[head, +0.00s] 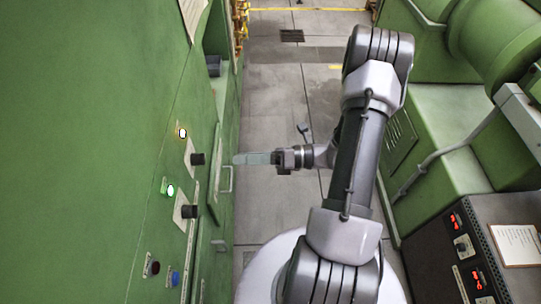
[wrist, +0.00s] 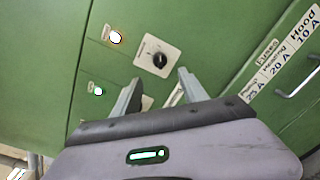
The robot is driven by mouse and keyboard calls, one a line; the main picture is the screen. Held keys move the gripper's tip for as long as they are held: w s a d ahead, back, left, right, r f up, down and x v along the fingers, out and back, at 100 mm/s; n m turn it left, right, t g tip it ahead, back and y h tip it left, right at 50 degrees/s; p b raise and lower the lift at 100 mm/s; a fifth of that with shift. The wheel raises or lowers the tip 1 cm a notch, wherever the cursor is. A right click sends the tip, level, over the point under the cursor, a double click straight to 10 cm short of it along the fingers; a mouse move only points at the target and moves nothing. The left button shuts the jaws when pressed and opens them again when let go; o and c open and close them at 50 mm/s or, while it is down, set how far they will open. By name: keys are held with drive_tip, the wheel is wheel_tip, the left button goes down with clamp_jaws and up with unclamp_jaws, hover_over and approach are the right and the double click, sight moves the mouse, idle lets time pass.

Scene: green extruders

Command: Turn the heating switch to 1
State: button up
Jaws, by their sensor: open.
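A black rotary switch on a pale square plate sits on the green panel, at top centre in the wrist view (wrist: 158,60) and at left in the head view (head: 197,158). Its labels are too small to read, so I cannot tell whether it is the heating switch or where it points. A second similar switch (head: 189,211) sits nearer; in the wrist view its plate (wrist: 147,102) is mostly hidden by my gripper. My gripper (head: 236,159) is open and empty, a short gap from the panel, level with the first switch. In the wrist view its fingertips (wrist: 159,77) lie just below that switch.
An orange light (head: 183,132) and a green light (head: 170,190) glow beside the switches. Red (head: 152,267) and blue (head: 174,278) buttons sit lower. A handle (head: 228,180) projects near my gripper.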

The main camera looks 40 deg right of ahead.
drive_tip(key=v, duration=0.7)
drive_tip(key=s+a+n+g+h+b, duration=0.2)
drive_tip(key=s+a+n+h+b, duration=0.2)
drive_tip(key=a+n+b, duration=0.5)
drive_tip(key=s+a+r+n+g+h+b, duration=0.1)
drive_tip(key=s+a+n+g+h+b, duration=0.2)
drive_tip(key=n, duration=1.9)
drive_tip(key=s+a+h+b, duration=0.1)
drive_tip(key=a+h+b, duration=0.3)
drive_tip(key=a+b, duration=0.2)
drive_tip(key=shift+r+h, duration=0.3)
drive_tip(key=shift+h, duration=0.1)
